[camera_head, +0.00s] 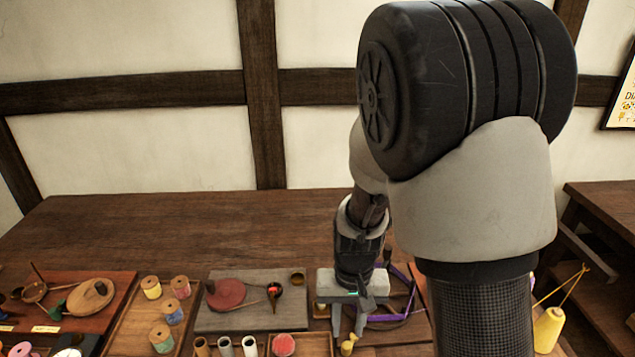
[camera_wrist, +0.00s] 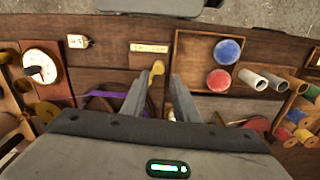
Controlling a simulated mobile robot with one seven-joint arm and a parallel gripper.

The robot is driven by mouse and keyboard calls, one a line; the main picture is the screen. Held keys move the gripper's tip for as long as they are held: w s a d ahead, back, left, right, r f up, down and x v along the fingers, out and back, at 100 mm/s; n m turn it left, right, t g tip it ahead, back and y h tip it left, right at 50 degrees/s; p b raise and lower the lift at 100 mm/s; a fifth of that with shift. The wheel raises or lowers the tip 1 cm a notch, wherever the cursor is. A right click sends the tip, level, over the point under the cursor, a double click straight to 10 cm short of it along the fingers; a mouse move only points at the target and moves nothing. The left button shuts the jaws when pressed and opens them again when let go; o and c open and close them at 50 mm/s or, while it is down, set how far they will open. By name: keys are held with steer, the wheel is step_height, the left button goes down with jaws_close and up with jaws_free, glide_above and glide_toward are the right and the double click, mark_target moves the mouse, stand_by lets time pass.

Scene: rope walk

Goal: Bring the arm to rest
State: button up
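My gripper (camera_head: 349,332) hangs over the front of the wooden bench (camera_head: 180,222) with its fingers pointing down.
A tray of thread spools (camera_head: 152,288), a grey board (camera_head: 236,316) with a red disc, and upright tubes (camera_head: 225,346) stand left of my gripper. A purple item (camera_head: 398,312) lies close to its right. A yellow cone (camera_head: 548,330) stands farther right. The bench's back is clear.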

steer(key=s+d+r+t+p, duration=0.1)
steer(key=s+r, duration=0.3)
steer(key=r, duration=0.6)
steer(key=s+d+r+t+p, duration=0.2)
steer(key=s+r+p, duration=0.1)
steer(key=r, duration=0.8)
steer(key=s+d+r+t+p, duration=0.2)
steer(key=s+r, duration=0.3)
steer(key=r, duration=0.6)
steer(key=shift+n+t+p, duration=0.3)
steer(key=shift+n+p, duration=0.1)
steer(key=shift+p, duration=0.2)
